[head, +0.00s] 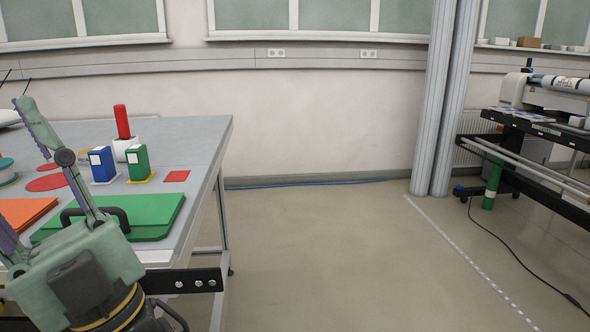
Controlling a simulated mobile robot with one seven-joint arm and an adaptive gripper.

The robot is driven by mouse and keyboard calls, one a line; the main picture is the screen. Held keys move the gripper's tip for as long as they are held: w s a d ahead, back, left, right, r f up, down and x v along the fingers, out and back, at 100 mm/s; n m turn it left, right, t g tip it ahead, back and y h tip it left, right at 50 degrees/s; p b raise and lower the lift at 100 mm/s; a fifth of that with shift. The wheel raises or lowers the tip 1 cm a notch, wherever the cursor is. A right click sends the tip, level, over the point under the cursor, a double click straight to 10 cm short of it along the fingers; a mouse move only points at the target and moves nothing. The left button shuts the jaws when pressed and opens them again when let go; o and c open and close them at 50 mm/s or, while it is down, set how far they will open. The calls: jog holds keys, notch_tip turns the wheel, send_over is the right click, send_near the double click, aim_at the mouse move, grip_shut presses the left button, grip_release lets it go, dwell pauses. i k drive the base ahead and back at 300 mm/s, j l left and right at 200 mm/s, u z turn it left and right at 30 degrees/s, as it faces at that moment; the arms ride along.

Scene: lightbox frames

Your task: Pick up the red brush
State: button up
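A red upright bar (122,121), which may be the red brush, stands in a white holder (126,149) towards the back right of the grey table (195,135). No bristles can be made out. My gripper (14,165) is at the lower left, in front of the table and to the left of the red bar. Its two fingers are spread wide with nothing seen between them. The left finger is partly cut off by the picture edge. The gripper is well apart from the red bar.
Blue (102,164) and green (138,162) boxes stand in front of the white holder. A green board (160,214) with a dark handle lies nearer, beside an orange sheet (22,212). Red flat pieces lie around. The floor (320,250) right of the table is clear; a printer (550,95) stands far right.

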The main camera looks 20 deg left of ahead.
aim_at(120, 109)
jog(key=i+l+u, duration=0.1)
jog(key=u, duration=0.4)
jog(key=i+l+u, duration=0.15)
jog(key=u, duration=0.3)
jog(key=l+u, duration=0.2)
jog(key=u, duration=0.3)
jog(key=i+l+u, duration=0.15)
jog(key=u, duration=0.3)
jog(key=l+u, duration=0.25)
jog(key=u, duration=0.2)
jog(key=i+l+u, duration=0.1)
jog(key=l+u, duration=0.15)
jog(key=u, duration=0.2)
